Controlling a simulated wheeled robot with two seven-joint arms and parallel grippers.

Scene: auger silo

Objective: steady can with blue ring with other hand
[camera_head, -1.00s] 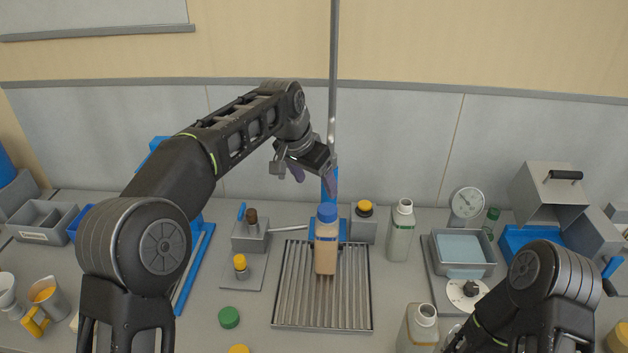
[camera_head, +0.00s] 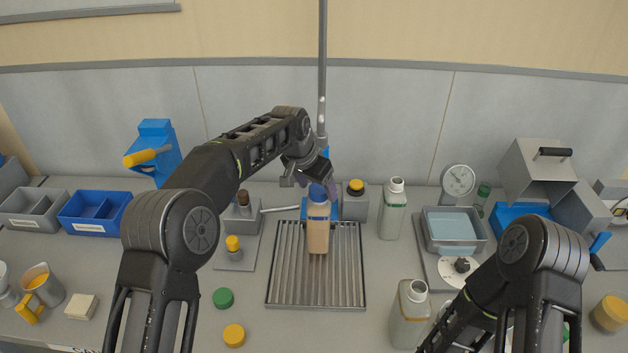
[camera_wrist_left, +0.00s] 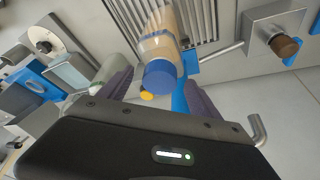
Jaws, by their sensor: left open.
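A tan-filled clear bottle with a blue cap (camera_head: 318,235) stands upright on the ribbed metal tray (camera_head: 285,285); it is the only can-like thing with blue around its top that I see. It also shows in the left wrist view (camera_wrist_left: 160,50). My left gripper (camera_head: 317,184) is open at the bottle's top, on its far side. In the wrist view, the blue cap lies between its two purple fingers, with gaps visible; I cannot tell how deep it sits. My right arm shows at the lower right, but its gripper is out of view.
A blue-and-metal upright pipe (camera_head: 322,90) stands behind the bottle. A grey block with a yellow button (camera_head: 355,200) is close on its right. White bottles (camera_head: 393,210) (camera_head: 410,315) stand further right. A green cap (camera_head: 223,298) and a yellow cap (camera_head: 233,335) lie front left.

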